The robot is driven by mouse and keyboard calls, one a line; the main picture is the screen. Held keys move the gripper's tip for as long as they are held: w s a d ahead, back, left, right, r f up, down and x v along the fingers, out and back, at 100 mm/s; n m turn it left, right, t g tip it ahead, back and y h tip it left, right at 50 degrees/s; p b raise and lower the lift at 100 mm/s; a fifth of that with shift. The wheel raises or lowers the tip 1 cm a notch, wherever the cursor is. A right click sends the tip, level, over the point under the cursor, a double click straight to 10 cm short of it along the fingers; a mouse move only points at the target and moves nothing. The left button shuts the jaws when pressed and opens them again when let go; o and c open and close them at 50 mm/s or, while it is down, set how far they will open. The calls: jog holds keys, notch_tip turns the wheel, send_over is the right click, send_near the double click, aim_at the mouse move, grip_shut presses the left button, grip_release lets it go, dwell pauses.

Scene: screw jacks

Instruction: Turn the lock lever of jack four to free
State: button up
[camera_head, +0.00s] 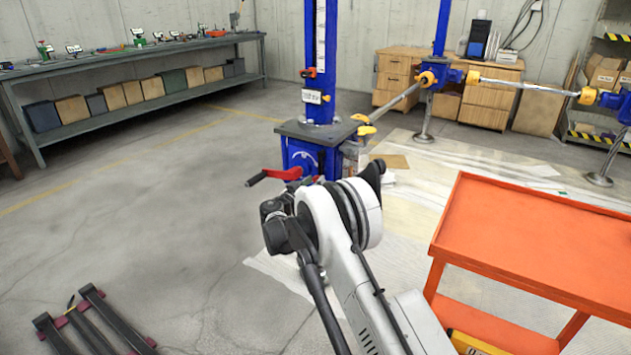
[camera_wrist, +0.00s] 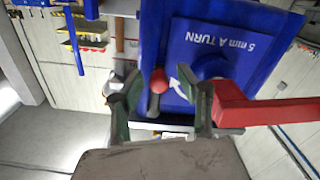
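A blue screw jack (camera_head: 300,155) stands in the middle of the head view; I cannot read a jack number on it. In the wrist view its blue housing (camera_wrist: 222,40) appears upside down, with a "5 mm A TURN" plate and a white curved arrow. A small lever with a red ball knob (camera_wrist: 158,78) and dark stem sticks out beside the arrow. My gripper (camera_wrist: 168,90) is open, with one dark green finger on each side of the knob and visible gaps. The head view hides the lever and fingers behind my arm.
A red crank arm (camera_wrist: 265,110) lies close to the right finger; the crank (camera_head: 275,175) also shows in the head view. An orange cart (camera_head: 540,235) stands at right. A workbench (camera_head: 140,55) runs along the left wall. Floor at left is mostly clear.

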jog(key=v, duration=1)
jog(key=shift+s+a, duration=0.2)
jog(key=shift+s, duration=0.15)
jog(key=s+d+r+g+y, duration=0.1)
jog(key=s+d+r+g, duration=0.35)
jog(key=d+r, duration=0.75)
jog(key=s+d+r+n+g+y, duration=0.1)
jog(key=s+d+r, duration=0.35)
jog(key=s, duration=0.25)
jog(key=s+d+r+g+y, duration=0.1)
jog(key=s+d+r+y, duration=0.15)
jog(key=s+d, duration=0.35)
jog(key=s+d+r+n+g+y, duration=0.1)
jog(key=s+d, duration=0.1)
jog(key=s, duration=0.7)
jog(key=s+d+r+y, duration=0.1)
jog(key=s+d, duration=0.1)
jog(key=s, duration=0.7)
jog(key=s+a+f+n+y, duration=0.1)
jog(key=s+f+y, duration=0.3)
jog(key=s, duration=1.4)
notch_tip(320, 180, up, 14)
jog(key=p, duration=1.5)
jog(key=shift+w+a+h, duration=0.15)
jog(key=shift+w+h, duration=0.15)
jog(key=shift+h, duration=0.05)
